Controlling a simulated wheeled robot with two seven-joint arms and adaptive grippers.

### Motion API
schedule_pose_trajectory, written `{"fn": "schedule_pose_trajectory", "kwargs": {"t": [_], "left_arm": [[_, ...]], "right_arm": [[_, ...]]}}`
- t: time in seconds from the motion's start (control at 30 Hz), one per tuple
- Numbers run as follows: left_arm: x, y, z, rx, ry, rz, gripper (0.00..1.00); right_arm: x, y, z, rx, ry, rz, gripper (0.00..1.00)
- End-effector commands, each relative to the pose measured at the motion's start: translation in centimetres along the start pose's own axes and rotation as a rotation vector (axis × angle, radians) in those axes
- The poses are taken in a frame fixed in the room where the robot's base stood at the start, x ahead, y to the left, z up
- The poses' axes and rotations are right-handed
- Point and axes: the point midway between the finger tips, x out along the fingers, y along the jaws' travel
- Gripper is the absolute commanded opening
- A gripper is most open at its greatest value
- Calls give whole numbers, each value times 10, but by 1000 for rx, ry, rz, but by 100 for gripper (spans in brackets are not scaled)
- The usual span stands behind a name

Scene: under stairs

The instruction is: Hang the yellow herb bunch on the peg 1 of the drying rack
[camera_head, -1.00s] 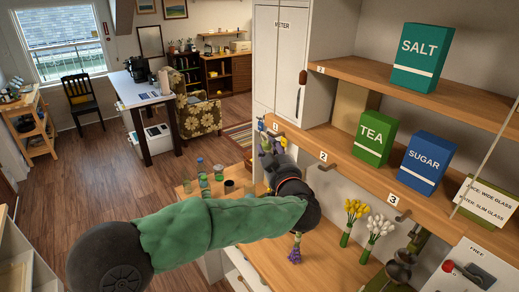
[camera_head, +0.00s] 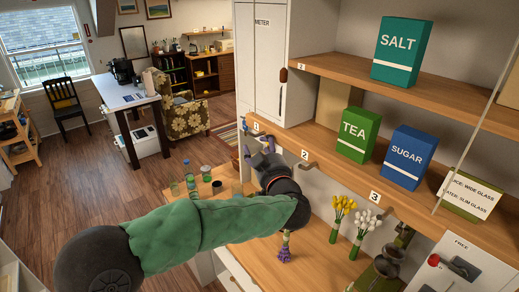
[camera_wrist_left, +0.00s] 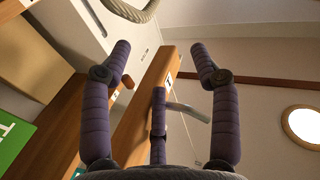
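The yellow herb bunch (camera_head: 342,204) stands upright on the counter, beside the white bunch (camera_head: 367,220). A purple bunch (camera_head: 285,251) is also on the counter, nearer my arm. The drying rack is a wooden rail with numbered pegs; label 1 (camera_head: 256,127) marks its far end. My left gripper (camera_head: 262,146) is just below that end, apart from the yellow bunch. In the left wrist view my left gripper (camera_wrist_left: 160,68) has its fingers spread and holds nothing. A pale curved peg (camera_wrist_left: 188,112) shows beyond them. A small bluish shape near label 1 is unclear. My right gripper is not in view.
Peg 2 (camera_head: 308,165) and peg 3 (camera_head: 367,213) jut from the rail. Salt (camera_head: 402,52), tea (camera_head: 357,135) and sugar (camera_head: 408,158) boxes stand on shelves. Jars (camera_head: 206,172) and a dark cup (camera_head: 217,187) stand at the counter's far end. Metal scoops (camera_head: 382,270) are at right.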

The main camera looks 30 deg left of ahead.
Motion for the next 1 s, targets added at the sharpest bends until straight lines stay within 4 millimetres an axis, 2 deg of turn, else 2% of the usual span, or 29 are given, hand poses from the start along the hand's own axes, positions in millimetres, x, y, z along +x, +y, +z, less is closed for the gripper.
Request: {"fn": "schedule_pose_trajectory", "kwargs": {"t": [0.6,0.67,0.8,1.0], "left_arm": [[-2,2,4,4,-4,7,72],[-2,2,4,4,-5,7,86],[-2,2,4,4,-4,7,100],[-2,2,3,4,-4,7,100]], "right_arm": [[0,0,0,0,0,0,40],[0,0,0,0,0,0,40],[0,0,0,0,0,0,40],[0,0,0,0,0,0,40]]}}
